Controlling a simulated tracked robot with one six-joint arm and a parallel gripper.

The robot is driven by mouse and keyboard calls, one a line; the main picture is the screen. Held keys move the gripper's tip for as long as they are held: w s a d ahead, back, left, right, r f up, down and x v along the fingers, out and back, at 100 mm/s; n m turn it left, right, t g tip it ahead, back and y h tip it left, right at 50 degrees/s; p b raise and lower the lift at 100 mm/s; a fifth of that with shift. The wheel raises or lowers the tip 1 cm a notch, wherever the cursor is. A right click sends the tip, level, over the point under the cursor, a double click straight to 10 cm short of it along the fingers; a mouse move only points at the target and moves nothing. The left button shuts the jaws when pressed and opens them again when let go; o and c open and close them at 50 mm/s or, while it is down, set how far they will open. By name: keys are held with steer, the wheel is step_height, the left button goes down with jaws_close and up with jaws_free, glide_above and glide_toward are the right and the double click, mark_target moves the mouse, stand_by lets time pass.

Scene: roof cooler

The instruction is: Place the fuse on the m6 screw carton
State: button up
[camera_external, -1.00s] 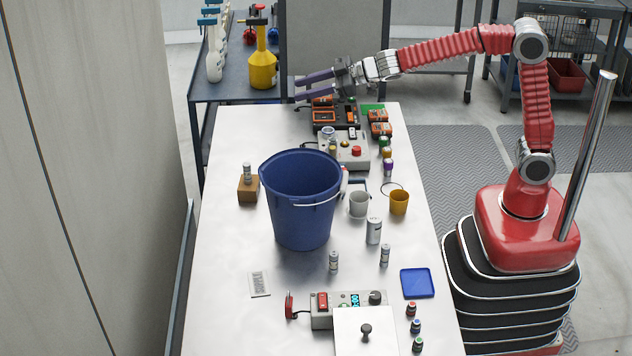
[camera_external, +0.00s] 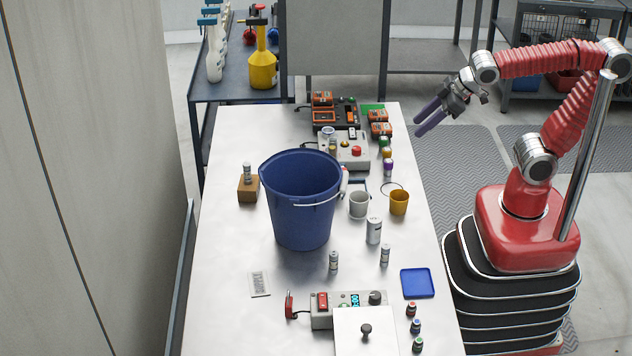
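A small brown carton (camera_external: 247,190), which I take to be the m6 screw carton, sits on the left side of the table. A small grey-white cylinder (camera_external: 247,172), which looks like a fuse, stands upright on top of it. Similar small cylinders stand on the table, one in front of the bucket (camera_external: 334,261) and one to its right (camera_external: 385,255). Their labels are too small to read. My gripper (camera_external: 417,126) is raised off the table's right edge, far from the carton. Its two purple fingers are apart with nothing between them.
A large blue bucket (camera_external: 301,205) stands mid-table, just right of the carton. A white cup (camera_external: 359,205), a yellow cup (camera_external: 399,202) and a grey can (camera_external: 374,231) stand right of it. Electrical devices fill the far end.

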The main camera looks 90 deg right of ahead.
steer(key=s+a+f+g+y, duration=0.1)
steer(key=s+a+f, duration=0.3)
steer(key=s, duration=0.4)
steer(key=shift+s+a+n+g+y, duration=0.2)
steer(key=shift+s+n+g+y, duration=0.2)
